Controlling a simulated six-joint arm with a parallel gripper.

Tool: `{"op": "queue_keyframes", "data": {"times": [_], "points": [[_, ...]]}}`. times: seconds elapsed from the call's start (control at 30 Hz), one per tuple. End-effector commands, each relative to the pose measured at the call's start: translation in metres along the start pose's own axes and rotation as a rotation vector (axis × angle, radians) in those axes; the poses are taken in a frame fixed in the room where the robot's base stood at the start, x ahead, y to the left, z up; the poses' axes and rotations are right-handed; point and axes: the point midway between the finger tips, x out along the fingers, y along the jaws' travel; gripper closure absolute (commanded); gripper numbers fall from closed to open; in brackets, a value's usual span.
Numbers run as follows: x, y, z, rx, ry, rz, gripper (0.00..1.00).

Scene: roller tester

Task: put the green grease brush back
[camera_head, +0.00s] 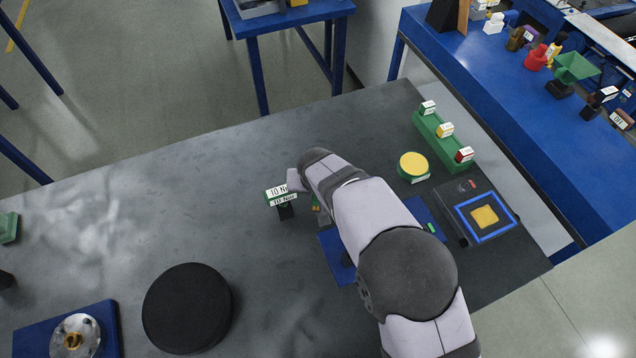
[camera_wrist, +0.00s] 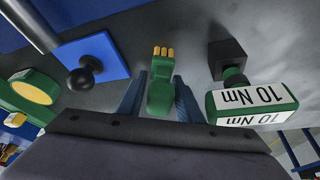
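The green grease brush (camera_wrist: 161,92), with yellow bristles, shows in the middle of the wrist view. A small part of it seems to show beside my arm in the head view (camera_head: 316,209). My gripper (camera_wrist: 160,76) has one finger on each side of the brush. A narrow gap shows between the left finger and the brush; the right finger is very near it, and I cannot tell if it touches. In the head view my arm hides the fingers. I cannot tell which spot belongs to the brush.
A green block labelled 10 Nm (camera_wrist: 252,103) stands close right of the brush, left of my arm in the head view (camera_head: 280,194). A blue plate (camera_head: 332,258) lies partly under my arm. A yellow-topped green disc (camera_head: 412,167) and green rack (camera_head: 428,128) stand behind. Table's middle left is clear.

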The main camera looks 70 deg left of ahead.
Motion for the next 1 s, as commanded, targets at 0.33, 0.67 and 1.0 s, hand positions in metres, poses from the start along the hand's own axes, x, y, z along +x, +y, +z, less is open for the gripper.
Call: {"op": "queue_keyframes", "data": {"times": [0.33,0.67,1.0], "points": [[-0.038,-0.001,-0.001,0.000,0.005,-0.002,0.68],[-0.090,0.000,0.000,0.000,0.003,-0.001,0.68],[-0.119,0.000,0.000,0.000,0.001,0.000,0.68]]}}
